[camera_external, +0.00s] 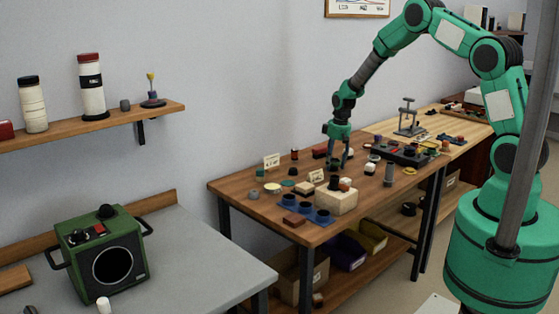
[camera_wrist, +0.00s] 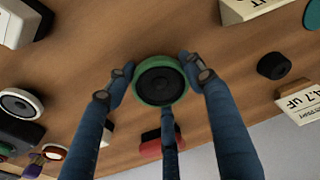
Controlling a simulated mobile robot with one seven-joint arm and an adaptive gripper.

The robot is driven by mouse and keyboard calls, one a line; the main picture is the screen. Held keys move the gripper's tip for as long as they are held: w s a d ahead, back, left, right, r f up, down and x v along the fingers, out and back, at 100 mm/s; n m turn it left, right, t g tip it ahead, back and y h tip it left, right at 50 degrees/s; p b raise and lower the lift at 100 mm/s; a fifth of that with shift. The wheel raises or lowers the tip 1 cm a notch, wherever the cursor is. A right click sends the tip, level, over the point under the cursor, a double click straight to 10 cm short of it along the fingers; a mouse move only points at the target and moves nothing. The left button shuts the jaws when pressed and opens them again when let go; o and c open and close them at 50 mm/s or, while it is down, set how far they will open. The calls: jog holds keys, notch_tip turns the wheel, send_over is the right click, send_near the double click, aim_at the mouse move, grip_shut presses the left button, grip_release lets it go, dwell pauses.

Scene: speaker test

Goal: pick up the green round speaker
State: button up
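The green round speaker (camera_wrist: 160,80), a green ring around a dark cone, shows in the wrist view between my gripper's fingers. My gripper (camera_wrist: 158,84) has a fingertip close at the left rim, one at the right rim and a third finger by the near rim. I cannot tell whether the tips press on the speaker or whether it is off the wood. In the external view my gripper (camera_external: 338,162) points down low over the back of the wooden table (camera_external: 235,196); I cannot make out the speaker between its fingers there.
In the wrist view a dark round piece (camera_wrist: 273,66) and a label card (camera_wrist: 296,104) lie right, a white-rimmed disc (camera_wrist: 20,103) left, and a red piece (camera_wrist: 150,146) close below. In the external view a pale block (camera_external: 337,201) stands in front; a green boxy speaker (camera_external: 78,262) is on the grey table.

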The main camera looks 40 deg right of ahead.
aim_at(333, 160)
jog(key=shift+c, duration=0.7)
jog(key=shift+r, duration=0.1)
jog(key=shift+r, duration=0.8)
notch_tip(333, 160, up, 2)
jog(key=shift+r+p, duration=0.15)
jog(key=shift+p, duration=0.5)
jog(key=s, duration=0.5)
jog(key=s+a+p, duration=0.1)
jog(key=s, duration=0.4)
jog(key=s+a+r+p, duration=0.1)
jog(key=s, duration=0.4)
jog(key=shift+s+a, duration=0.25)
jog(key=shift+s, duration=0.15)
